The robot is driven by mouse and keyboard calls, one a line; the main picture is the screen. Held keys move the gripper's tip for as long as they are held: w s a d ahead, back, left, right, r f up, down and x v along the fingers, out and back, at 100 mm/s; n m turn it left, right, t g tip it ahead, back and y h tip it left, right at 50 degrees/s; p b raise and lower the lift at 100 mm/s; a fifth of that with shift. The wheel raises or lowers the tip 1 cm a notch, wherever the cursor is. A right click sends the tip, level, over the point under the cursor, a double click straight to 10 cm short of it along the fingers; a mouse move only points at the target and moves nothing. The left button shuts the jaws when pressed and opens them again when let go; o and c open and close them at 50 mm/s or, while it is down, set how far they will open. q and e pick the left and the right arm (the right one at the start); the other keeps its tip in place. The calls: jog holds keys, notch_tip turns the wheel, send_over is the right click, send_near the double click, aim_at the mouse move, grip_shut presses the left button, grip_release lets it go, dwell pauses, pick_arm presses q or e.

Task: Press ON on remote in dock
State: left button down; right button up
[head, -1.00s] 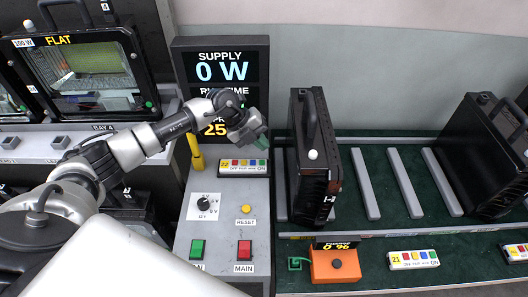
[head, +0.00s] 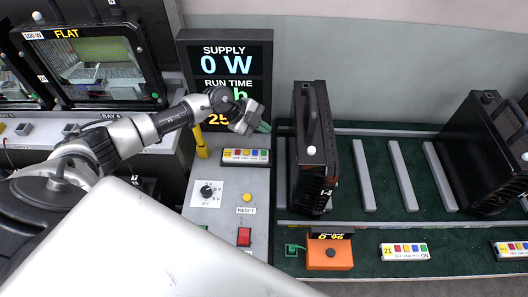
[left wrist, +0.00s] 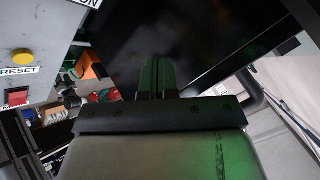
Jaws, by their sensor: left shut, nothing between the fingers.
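A remote marked 22 (head: 245,157), with a row of coloured buttons, sits at the back of the grey console, below the supply display. Whether a dock holds it is too small to tell. My left gripper (head: 264,127) is shut and empty, just above and to the right of this remote's ON end, apart from it in the picture. In the left wrist view the closed fingers (left wrist: 158,76) point at a dark surface. A label ending in "ON" (left wrist: 88,3) is cut off at the top edge there. My right gripper is not in view.
The grey console (head: 222,220) carries a knob, a yellow RESET button (head: 247,197) and a red button (head: 244,236). A black floodlight housing (head: 313,150) stands right of the gripper. Remote 21 (head: 404,251) and an orange box (head: 330,254) lie on the green bench.

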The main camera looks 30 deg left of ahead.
pick_arm(q)
jog(key=b, duration=0.8)
send_over(263, 154)
notch_tip(263, 154, down, 7)
jog(key=shift+r, duration=0.2)
jog(key=shift+f, duration=1)
jog(key=shift+f, duration=0.1)
dwell(0.4)
jog(key=shift+f, duration=0.3)
jog(key=shift+f, duration=0.4)
dwell(0.7)
jog(key=shift+r+p, duration=0.8)
jog(key=shift+p, duration=0.2)
